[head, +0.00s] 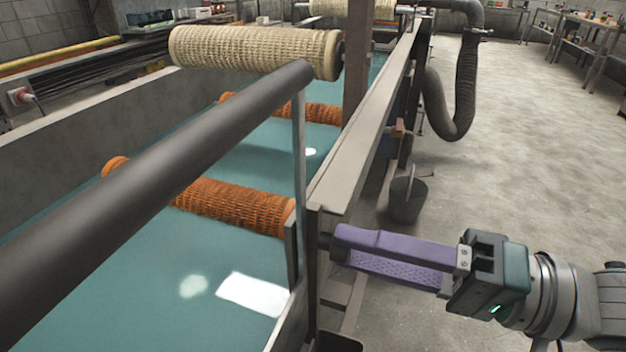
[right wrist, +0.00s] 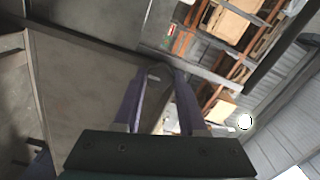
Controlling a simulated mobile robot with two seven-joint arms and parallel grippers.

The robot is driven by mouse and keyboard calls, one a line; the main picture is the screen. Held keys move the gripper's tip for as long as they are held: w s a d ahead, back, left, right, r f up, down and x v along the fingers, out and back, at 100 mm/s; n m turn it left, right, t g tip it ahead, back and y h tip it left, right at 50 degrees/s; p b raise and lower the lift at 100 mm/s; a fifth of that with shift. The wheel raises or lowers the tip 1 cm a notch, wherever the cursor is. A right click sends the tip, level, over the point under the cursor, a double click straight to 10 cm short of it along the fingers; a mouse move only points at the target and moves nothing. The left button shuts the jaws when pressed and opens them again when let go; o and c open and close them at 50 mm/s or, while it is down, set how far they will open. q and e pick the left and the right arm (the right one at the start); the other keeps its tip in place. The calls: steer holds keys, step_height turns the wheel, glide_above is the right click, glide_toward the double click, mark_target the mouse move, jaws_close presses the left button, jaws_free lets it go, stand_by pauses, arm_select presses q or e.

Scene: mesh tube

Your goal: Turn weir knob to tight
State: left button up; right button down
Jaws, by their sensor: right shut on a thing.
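My right gripper (head: 338,240) comes in from the right in the head view. Its long purple fingers reach level to the outer side of the tank, beside an upright metal post (head: 312,270). In the head view the fingers hide what lies between their tips. In the right wrist view the two fingers of the right gripper (right wrist: 160,74) stand a little apart, with a small grey rounded piece, the weir knob (right wrist: 158,71), between their tips. The gripper is shut on it. I cannot read any tight or loose marking. My left gripper is not in view.
A tank of teal liquid (head: 150,270) holds orange mesh tubes (head: 235,205). A cream mesh roller (head: 250,50) and a thick dark bar (head: 150,170) lie above it. A bucket (head: 407,198) stands on the floor by the tank.

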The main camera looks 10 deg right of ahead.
stand_by(0.3)
steer(key=shift+c, duration=2.3)
jaws_free()
steer(key=v, duration=1)
steer(key=shift+b, duration=0.3)
